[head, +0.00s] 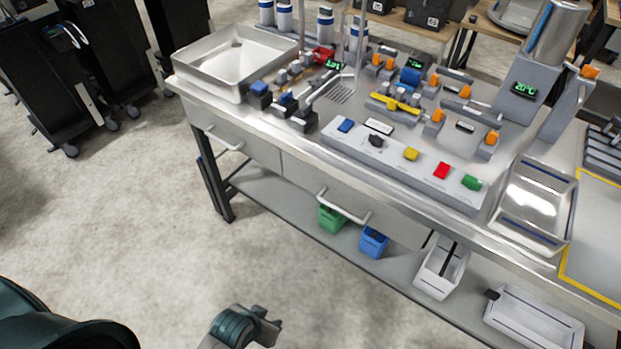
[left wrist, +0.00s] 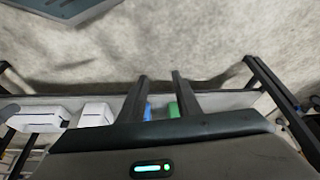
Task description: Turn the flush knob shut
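A row of controls sits on the grey front panel (head: 400,160) of the bench. It has a black knob (head: 376,141), with blue, yellow, red and green buttons beside it. I cannot read the labels, so I cannot tell which control is the flush knob. A yellow lever (head: 395,103) lies behind the panel. My left gripper (head: 268,326) is low at the bottom of the head view, in front of the bench and well away from the panel. In the left wrist view its two fingers (left wrist: 159,76) are apart with nothing between them. My right gripper is not in view.
The bench's front edge and a drawer handle (head: 343,207) lie between my gripper and the panel. A steel tray (head: 235,58) is at the bench's left, a steel basin (head: 535,203) at its right. Green (head: 331,218) and blue (head: 374,242) bins stand on the lower shelf. The floor in front is clear.

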